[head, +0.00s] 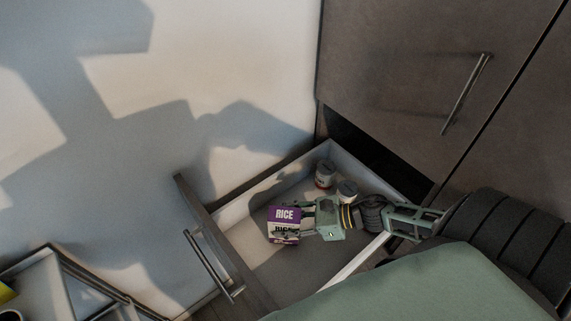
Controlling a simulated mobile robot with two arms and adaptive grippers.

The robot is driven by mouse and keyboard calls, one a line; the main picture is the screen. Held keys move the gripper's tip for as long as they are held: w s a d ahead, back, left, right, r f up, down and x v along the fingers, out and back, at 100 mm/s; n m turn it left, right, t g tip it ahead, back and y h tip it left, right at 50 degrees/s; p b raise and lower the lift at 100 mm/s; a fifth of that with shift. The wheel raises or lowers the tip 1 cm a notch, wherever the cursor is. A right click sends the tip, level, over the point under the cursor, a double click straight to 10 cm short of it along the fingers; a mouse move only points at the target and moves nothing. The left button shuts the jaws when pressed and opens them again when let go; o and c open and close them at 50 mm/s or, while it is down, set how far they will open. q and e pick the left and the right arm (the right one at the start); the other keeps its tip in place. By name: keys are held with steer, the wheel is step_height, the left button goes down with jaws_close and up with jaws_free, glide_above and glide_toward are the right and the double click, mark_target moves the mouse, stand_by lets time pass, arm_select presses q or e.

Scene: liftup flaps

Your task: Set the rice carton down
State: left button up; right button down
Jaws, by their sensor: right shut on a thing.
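The rice carton (284,215) is a small purple and white box with "RICE" on its front. My right gripper (297,222) reaches in from the right and is shut on the carton's right side. The carton is inside the outline of the open drawer (232,221), over its floor, and looks upright. I cannot tell whether its base touches the drawer floor. My left gripper is not in view.
Two small cans stand at the drawer's back, one (325,174) behind the other (347,191). A dark cabinet door (410,70) with a bar handle rises above the drawer. The drawer floor in front of the carton is clear. A shelf or cart (75,285) stands lower left.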

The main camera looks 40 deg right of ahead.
steer(key=shift+f, duration=0.25)
steer(key=c, duration=1.1)
jaws_free()
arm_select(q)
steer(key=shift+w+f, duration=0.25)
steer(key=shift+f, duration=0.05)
arm_select(e)
steer(key=shift+r, duration=0.15)
steer(key=shift+s+d+r+p, duration=0.15)
steer(key=shift+s+d+p, duration=0.05)
steer(key=shift+d+p, duration=0.1)
arm_select(q)
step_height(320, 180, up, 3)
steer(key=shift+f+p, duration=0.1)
steer(key=shift+p, duration=0.95)
arm_select(e)
steer(key=v, duration=0.6)
steer(key=shift+s+d, duration=0.25)
steer(key=shift+d, duration=0.05)
steer(key=shift+r, duration=0.2)
